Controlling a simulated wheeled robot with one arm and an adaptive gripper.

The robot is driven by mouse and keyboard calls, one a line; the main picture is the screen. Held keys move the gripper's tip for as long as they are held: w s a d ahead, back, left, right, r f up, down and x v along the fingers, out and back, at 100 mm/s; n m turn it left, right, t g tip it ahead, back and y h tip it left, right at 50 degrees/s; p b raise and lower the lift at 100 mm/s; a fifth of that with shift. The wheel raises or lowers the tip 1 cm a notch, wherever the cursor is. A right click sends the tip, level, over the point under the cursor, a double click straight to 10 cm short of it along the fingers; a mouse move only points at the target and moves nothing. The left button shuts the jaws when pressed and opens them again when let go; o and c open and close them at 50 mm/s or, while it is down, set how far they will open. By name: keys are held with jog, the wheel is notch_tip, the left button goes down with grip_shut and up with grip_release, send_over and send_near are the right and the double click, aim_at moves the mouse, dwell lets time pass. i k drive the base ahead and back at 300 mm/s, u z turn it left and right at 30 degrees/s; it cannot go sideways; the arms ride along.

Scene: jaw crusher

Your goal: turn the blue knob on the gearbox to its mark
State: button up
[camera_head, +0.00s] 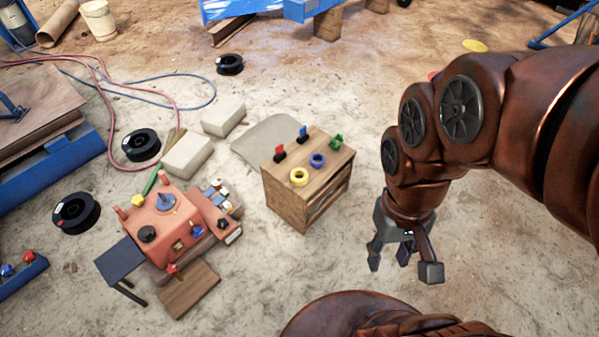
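The gearbox (168,228) is an orange-red box on the ground at the lower left. A blue knob (165,202) sits on its top face, with a black knob (147,234) nearer the front. The mark for the blue knob is too small to make out. My gripper (403,268) hangs at the right of the view, well to the right of the gearbox, beyond the wooden crate. Its grey fingers are spread apart with nothing between them.
A wooden crate (308,194) stands between the gearbox and my gripper, bearing yellow and blue rings and small coloured pieces. Pale blocks (187,155) and black spools (76,213) lie around the gearbox. A dark side table (121,260) adjoins its left. The ground in front of the crate is clear.

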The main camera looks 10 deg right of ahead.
aim_at(197, 231)
jog(key=u, duration=2.75)
jog(key=i, duration=0.95)
jog(key=z, duration=0.75)
